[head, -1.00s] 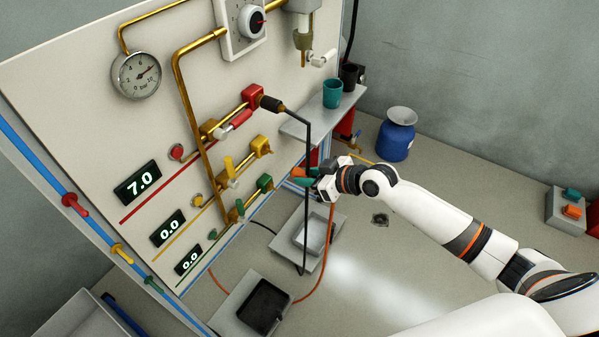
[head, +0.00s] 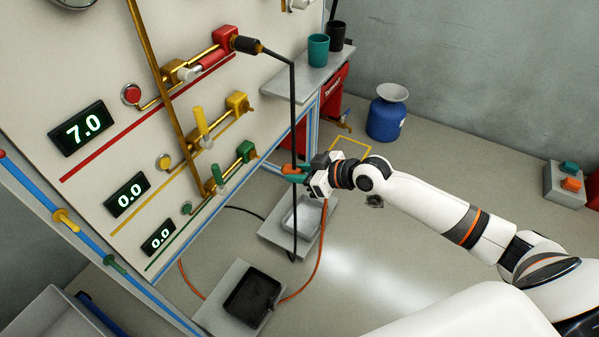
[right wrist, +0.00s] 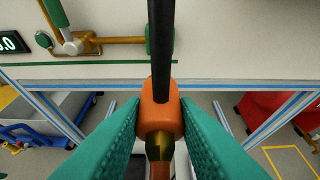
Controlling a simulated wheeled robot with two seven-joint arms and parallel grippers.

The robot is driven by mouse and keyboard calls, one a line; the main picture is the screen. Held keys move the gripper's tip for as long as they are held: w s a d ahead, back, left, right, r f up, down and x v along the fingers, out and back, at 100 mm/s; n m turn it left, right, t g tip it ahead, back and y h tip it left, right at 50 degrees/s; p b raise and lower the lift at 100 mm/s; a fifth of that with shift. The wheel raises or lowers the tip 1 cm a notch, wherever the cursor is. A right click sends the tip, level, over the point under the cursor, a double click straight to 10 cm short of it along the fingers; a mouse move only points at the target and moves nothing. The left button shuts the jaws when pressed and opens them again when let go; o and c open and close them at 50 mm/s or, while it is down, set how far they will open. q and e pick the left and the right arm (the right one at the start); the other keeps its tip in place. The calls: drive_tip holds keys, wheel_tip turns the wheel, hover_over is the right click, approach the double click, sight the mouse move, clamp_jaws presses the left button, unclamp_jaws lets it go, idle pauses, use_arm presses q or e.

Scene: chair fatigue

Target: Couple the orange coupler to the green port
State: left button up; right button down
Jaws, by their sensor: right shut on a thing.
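The orange coupler (head: 291,169) is between the teal fingers of my right gripper (head: 296,173). The right wrist view shows the coupler (right wrist: 160,117) clasped between both fingers, with a brass end toward the camera. The green port (head: 246,151) is on the panel, left of and a little above the coupler, with a clear gap between them. My left gripper is out of view.
The black hose (head: 294,110) hangs from the red port (head: 226,38) and crosses the coupler in the head view; I cannot tell if they touch. An orange hose (head: 320,235) trails down to the floor. A shelf with cups (head: 318,50) is above.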

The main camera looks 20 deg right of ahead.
sight(284, 164)
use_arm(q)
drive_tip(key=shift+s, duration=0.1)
use_arm(e)
drive_tip(key=shift+w+a, duration=0.15)
drive_tip(key=shift+w, duration=0.1)
drive_tip(key=w+a, duration=0.2)
drive_tip(key=shift+w, duration=0.3)
drive_tip(key=shift+w+a, duration=0.5)
drive_tip(key=shift+w, duration=0.1)
drive_tip(key=shift+w+a, duration=0.1)
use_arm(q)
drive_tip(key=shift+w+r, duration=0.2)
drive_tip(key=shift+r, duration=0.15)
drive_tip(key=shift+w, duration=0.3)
